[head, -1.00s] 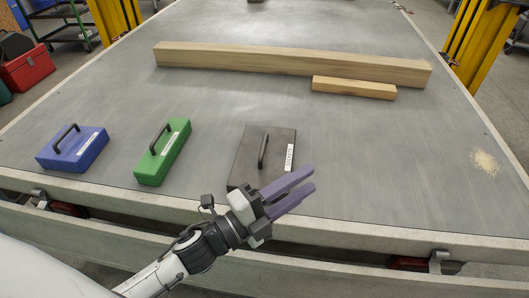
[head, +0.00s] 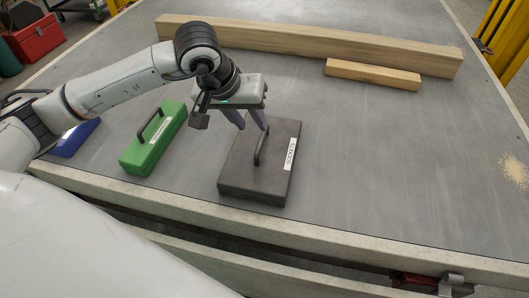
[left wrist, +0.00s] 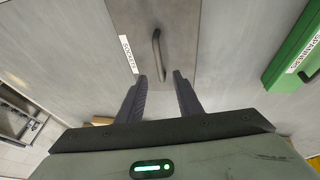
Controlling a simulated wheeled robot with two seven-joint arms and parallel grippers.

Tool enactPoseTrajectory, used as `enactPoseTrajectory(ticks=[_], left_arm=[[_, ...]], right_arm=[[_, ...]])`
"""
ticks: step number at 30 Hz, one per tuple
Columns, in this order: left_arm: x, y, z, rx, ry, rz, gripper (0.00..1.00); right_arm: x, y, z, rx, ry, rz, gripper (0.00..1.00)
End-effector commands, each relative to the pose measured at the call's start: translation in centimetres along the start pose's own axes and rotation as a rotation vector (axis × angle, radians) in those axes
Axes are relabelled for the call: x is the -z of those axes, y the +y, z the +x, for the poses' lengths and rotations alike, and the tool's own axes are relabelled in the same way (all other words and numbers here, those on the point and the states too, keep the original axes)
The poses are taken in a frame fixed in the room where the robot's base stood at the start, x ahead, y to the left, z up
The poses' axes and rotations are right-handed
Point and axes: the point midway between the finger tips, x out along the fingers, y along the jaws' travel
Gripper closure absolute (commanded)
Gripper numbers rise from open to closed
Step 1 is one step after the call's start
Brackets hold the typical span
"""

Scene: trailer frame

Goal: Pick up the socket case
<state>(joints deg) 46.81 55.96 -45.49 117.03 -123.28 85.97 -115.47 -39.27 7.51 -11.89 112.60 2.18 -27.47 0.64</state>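The socket case (head: 252,176) is a flat dark grey box with a white label and a raised black handle (head: 262,147). It lies on the grey trailer deck near its front edge. My left gripper (head: 254,124) is above the case's far end, fingers pointing down. In the left wrist view, the open fingers (left wrist: 160,88) stand apart, with the case (left wrist: 185,17) and its handle (left wrist: 158,55) ahead of and between their tips; nothing is held. Whether a fingertip touches the handle cannot be told. My right gripper is not in view.
A green case (head: 150,146) lies left of the socket case, labelled like it. A blue case (head: 75,138) is farther left, partly behind my arm. A long wooden beam (head: 330,47) and a short block (head: 372,74) lie behind. The deck (head: 400,160) to the right is clear.

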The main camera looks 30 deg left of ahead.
Motion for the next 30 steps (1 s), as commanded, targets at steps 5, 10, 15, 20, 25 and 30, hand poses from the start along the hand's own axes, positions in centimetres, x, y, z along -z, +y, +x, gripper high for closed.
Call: enactPoseTrajectory(ticks=[5, 10, 15, 20, 25, 30], left_arm=[[-0.1, 0.1, 1.8, -0.002, -0.002, -0.002, 0.67], [-0.4, 0.1, 3.5, -0.003, -0.005, -0.003, 0.67], [-0.6, 0.1, 6.1, -0.004, -0.004, -0.005, 0.67], [-0.6, 0.1, 7.1, -0.004, -0.002, -0.003, 0.67], [-0.6, 0.1, 7.1, -0.004, -0.001, -0.002, 0.67], [-0.6, 0.1, 7.1, -0.004, -0.001, -0.003, 0.67]], right_arm=[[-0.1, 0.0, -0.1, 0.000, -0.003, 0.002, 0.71], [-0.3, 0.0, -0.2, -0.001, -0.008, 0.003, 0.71], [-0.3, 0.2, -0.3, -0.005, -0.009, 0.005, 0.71], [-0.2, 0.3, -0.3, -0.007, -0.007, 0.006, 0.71], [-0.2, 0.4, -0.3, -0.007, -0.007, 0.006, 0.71], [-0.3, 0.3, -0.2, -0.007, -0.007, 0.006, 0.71]])
